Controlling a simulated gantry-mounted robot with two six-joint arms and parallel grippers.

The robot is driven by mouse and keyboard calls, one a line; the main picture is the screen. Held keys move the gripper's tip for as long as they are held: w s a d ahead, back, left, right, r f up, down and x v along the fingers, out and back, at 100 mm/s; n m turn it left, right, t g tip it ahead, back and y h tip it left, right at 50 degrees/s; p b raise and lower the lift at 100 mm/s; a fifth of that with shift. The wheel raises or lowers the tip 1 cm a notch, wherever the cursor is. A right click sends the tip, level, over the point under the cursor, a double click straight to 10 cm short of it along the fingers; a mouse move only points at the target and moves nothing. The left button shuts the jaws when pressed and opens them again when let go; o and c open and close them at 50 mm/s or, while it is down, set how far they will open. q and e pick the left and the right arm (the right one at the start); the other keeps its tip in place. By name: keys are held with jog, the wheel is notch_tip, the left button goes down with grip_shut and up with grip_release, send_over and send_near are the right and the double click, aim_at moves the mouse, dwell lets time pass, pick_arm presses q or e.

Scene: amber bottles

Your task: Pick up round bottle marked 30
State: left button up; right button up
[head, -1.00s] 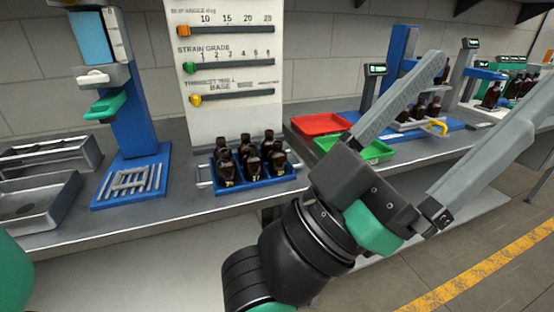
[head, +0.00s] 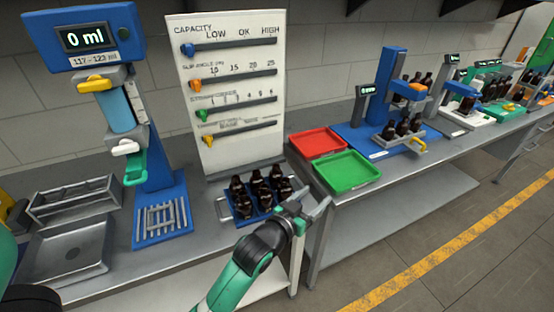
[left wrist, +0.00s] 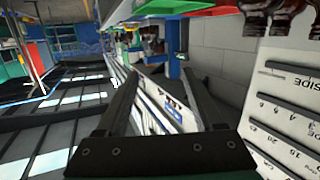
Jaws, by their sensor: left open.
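Several dark amber bottles (head: 262,184) stand in a blue tray (head: 262,214) on the bench, below the white slider board. Their markings are too small to read, so I cannot tell which one is marked 30. My left gripper (head: 316,198) is open and empty, just right of the tray's front right corner, with its fingers pointing right, away from the bottles. In the left wrist view my open fingers (left wrist: 160,75) have nothing between them, and a few brown bottles (left wrist: 285,18) show at the upper right edge. My right gripper is not in view.
A red tray (head: 317,142) and a green tray (head: 347,171) lie right of the bottles. A blue filling stand (head: 160,205) reading 0 ml and metal trays (head: 66,250) are on the left. The slider board (head: 230,100) stands behind. More bottles (head: 404,127) are further right.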

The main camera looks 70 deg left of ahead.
aim_at(285, 181)
pick_arm(q)
jog(key=s+a+n+g+y+p, duration=0.1)
jog(key=s+a+n+g+p, duration=0.1)
jog(key=s+a+g+p, duration=0.4)
jog(key=shift+t, duration=0.9)
jog(key=a+f, duration=0.1)
jog(key=a, duration=0.2)
jog(key=w+a+f, duration=0.1)
jog(key=shift+a+f, duration=0.3)
jog(key=b+x, duration=0.1)
jog(key=x, duration=0.4)
jog(key=shift+f, duration=0.15)
jog(key=shift+s, duration=0.1)
grip_shut()
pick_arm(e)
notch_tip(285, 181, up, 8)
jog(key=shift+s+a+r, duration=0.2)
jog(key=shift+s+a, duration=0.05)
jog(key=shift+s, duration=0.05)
